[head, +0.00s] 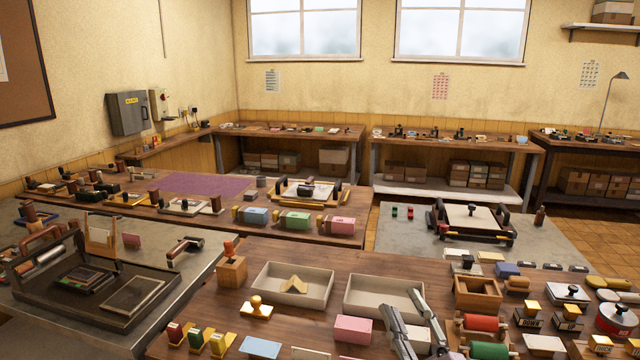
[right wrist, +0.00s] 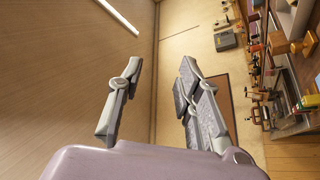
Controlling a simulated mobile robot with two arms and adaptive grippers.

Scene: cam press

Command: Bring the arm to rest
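My right gripper (head: 402,301) shows at the bottom of the head view, with its two grey fingers pointing up and apart. It is in front of the right cream tray (head: 357,294) and left of the wooden box (head: 478,291). In the right wrist view the same gripper (right wrist: 158,82) is open, with nothing between its fingers. Whether it touches anything on the bench is not clear. My left gripper is not in view.
The wooden bench (head: 228,301) is crowded. A pink block (head: 352,329) lies left of the right gripper, and red and green rollers (head: 487,323) lie right of it. A second cream tray (head: 292,286) holds a yellow wedge. A dark press (head: 95,285) stands at left.

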